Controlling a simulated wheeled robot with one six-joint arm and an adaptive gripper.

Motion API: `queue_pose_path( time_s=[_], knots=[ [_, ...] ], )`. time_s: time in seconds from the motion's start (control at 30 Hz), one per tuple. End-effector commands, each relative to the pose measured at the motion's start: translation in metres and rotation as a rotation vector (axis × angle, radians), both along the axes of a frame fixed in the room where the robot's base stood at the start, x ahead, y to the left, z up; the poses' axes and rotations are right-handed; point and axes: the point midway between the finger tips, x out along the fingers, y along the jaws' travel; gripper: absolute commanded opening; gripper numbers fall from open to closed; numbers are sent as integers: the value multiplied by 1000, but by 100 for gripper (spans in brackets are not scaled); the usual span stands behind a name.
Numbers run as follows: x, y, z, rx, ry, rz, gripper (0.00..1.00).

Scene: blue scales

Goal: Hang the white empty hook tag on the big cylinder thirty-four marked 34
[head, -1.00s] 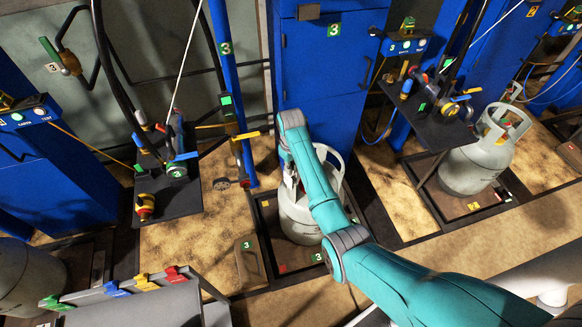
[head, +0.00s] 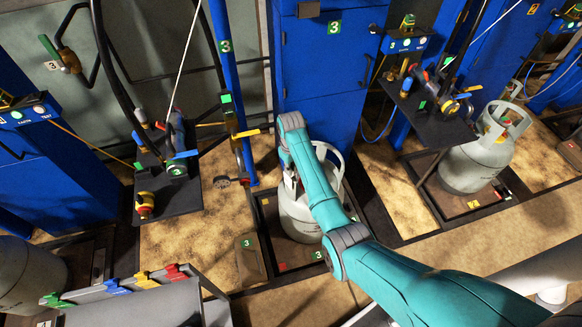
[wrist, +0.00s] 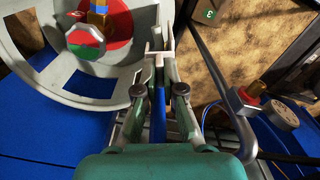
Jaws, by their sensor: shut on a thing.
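My gripper (wrist: 159,82) is shut on a thin white tag (wrist: 157,57), seen nearly edge-on in the wrist view. Its fingers and the tag are beside the slotted grey collar (wrist: 108,88) of a gas cylinder. The tag appears close to the collar's rim; I cannot tell whether it touches. In the head view this grey cylinder (head: 297,217) stands upright at bay 3, partly behind my arm. My gripper is mostly hidden there. No 34 marking is legible. Inside the collar is a red, green and white round valve top (wrist: 85,42).
A blue cabinet (head: 332,90) stands behind the cylinder. A black shelf with valves (head: 168,195) is to the left, another (head: 430,115) to the right. A second grey cylinder (head: 470,168) stands further right. A rack with coloured tabs (head: 130,290) is at lower left.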

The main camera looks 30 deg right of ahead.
Motion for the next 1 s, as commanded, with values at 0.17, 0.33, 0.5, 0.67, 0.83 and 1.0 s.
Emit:
queue_pose_path(
  time_s=[0.17, 0.33, 0.5, 0.67, 0.83, 1.0],
  knots=[
    [-1, 0, -7, 1, 2, 0, 0],
    [-1, 0, -11, 1, 2, 0, 0],
    [-1, 0, -15, 1, 2, 0, 0],
    [-1, 0, -19, 1, 2, 0, 0],
    [-1, 1, -21, 1, 2, 0, 0],
    [-1, 1, -22, 1, 1, 1, 0]
  ],
)
